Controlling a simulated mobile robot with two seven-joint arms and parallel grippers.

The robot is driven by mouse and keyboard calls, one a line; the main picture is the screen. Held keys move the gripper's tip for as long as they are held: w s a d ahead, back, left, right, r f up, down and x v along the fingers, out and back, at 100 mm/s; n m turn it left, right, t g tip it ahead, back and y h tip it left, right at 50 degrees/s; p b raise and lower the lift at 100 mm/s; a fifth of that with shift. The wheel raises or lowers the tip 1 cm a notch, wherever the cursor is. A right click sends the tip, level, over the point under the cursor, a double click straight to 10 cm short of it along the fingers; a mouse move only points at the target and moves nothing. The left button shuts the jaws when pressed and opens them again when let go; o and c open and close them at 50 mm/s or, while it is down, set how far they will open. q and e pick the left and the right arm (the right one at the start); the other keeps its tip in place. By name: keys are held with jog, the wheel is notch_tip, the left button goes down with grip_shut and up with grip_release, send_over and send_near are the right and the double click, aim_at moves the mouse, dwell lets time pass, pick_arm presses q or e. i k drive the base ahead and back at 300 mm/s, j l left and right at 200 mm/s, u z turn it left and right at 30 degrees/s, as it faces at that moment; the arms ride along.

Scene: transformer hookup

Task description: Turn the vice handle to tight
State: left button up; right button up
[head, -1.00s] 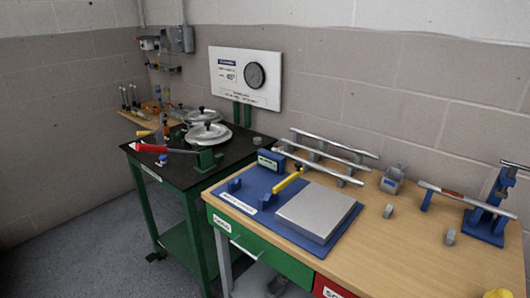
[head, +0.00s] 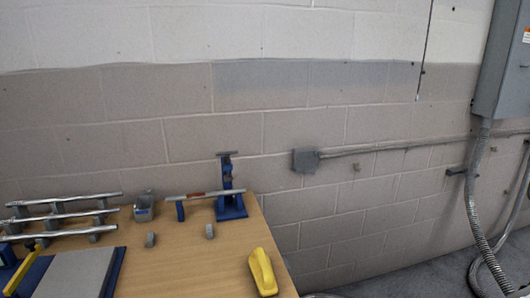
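A blue upright device that looks like the vice (head: 229,205) stands near the back right of the wooden table. A short grey bar, which looks like its handle (head: 226,154), lies roughly level across its top. A silver rod with a reddish band (head: 195,194) runs from a small blue support (head: 180,211) to the vice. I cannot tell how tightly the vice holds the rod. Neither of my grippers is in view.
The wooden table (head: 190,265) has free room in front of the vice. A yellow object (head: 262,272) lies at its right edge. Metal bars on a rack (head: 65,216) and a grey plate (head: 68,275) are at left. A grey wall box (head: 305,160) is at right.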

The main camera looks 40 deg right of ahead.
aim_at(226, 155)
jog(key=z, duration=1)
